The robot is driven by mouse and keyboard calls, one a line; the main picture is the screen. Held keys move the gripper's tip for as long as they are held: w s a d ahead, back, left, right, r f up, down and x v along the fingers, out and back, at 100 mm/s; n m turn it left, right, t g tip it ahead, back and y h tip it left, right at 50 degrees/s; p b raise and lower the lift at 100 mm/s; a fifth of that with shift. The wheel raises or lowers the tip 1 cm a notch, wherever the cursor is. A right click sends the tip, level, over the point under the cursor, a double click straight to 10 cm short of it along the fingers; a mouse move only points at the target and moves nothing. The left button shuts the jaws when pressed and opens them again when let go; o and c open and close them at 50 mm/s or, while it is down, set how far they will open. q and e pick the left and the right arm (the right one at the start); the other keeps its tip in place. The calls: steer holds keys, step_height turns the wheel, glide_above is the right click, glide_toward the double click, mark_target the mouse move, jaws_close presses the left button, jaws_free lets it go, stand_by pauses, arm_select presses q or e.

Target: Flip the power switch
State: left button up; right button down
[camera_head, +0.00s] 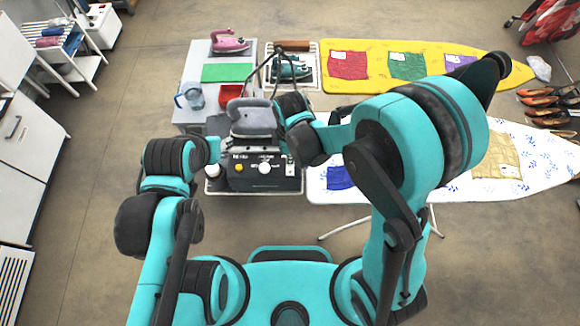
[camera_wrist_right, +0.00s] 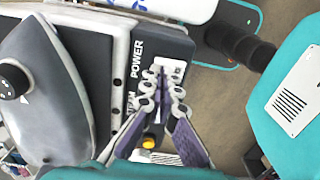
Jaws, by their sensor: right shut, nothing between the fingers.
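The power switch (camera_wrist_right: 173,70) is a small light plate beside the POWER lettering on the dark front panel of the steam station (camera_wrist_right: 165,48). In the head view the station (camera_head: 250,183) stands low on the near table, and the switch plate (camera_head: 290,168) is at the right end of its panel. My right gripper (camera_wrist_right: 169,82) is shut and empty, its fingertips right at the switch and partly covering it. Contact cannot be told. The switch position is not clear. My left gripper (camera_head: 214,150) is at the station's left side; its fingers are hard to make out.
A grey iron (camera_head: 252,118) rests on the station; it also shows in the wrist view (camera_wrist_right: 45,95). A yellow knob (camera_head: 239,168) and a white knob (camera_head: 265,168) sit on the panel. A patterned ironing board (camera_head: 530,165) lies to the right.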

steer(key=shift+f+b, duration=0.95)
steer(key=shift+f, duration=0.1)
steer(key=shift+r, duration=0.1)
steer(key=shift+r+p, duration=2.4)
steer(key=shift+r, duration=1.1)
steer(key=shift+f, duration=0.1)
